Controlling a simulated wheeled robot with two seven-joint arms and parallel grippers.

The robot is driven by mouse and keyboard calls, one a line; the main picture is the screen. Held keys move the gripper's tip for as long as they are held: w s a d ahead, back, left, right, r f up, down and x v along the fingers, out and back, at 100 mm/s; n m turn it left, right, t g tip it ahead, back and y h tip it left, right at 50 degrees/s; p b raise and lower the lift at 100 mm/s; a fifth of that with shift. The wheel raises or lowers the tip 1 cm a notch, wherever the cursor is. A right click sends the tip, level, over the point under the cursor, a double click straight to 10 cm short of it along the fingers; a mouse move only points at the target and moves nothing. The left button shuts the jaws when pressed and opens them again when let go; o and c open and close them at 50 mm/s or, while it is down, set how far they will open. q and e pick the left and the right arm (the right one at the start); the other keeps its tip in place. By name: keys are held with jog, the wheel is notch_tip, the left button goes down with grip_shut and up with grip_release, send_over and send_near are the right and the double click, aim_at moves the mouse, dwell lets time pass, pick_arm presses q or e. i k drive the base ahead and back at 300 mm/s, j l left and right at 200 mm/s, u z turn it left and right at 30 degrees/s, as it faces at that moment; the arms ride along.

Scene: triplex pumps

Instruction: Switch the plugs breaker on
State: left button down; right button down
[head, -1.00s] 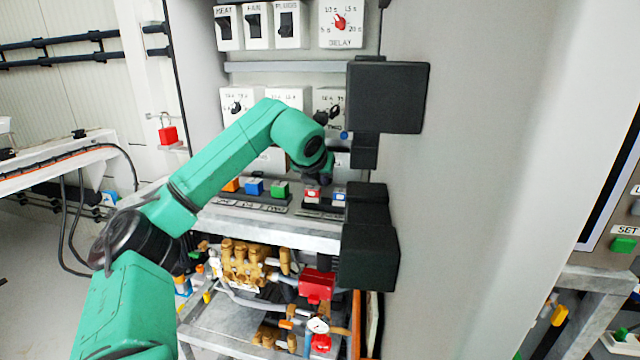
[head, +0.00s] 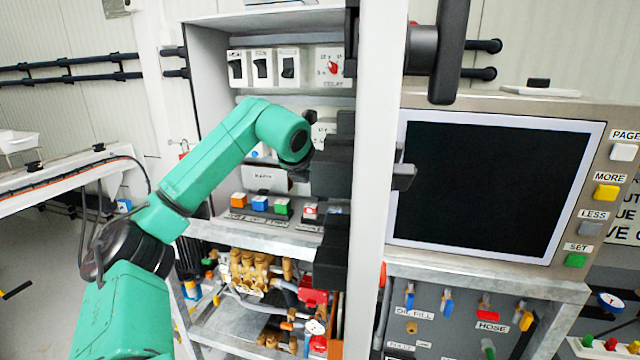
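The plugs breaker (head: 288,66) is the right one of three white switch boxes at the top of the open cabinet, with a black rocker. Its lever position is too small to tell. My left arm reaches in from the left, its wrist below the switch boxes. My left gripper (head: 328,172) seems to be among the dark blocks beside the wrist, near the cabinet's right side. I cannot tell its fingers apart from other black parts there. It is apart from the breaker. My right gripper is not in view.
The cabinet door (head: 380,120) stands nearly edge-on, with a dark handle (head: 448,50) at the top. Right of it is a dark screen (head: 488,185) with coloured buttons. A delay dial (head: 331,68) sits right of the breaker.

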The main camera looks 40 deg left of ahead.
aim_at(286, 72)
jog(key=k+j, duration=0.2)
jog(key=k, duration=0.3)
jog(key=k+j, duration=0.25)
jog(key=k, duration=0.2)
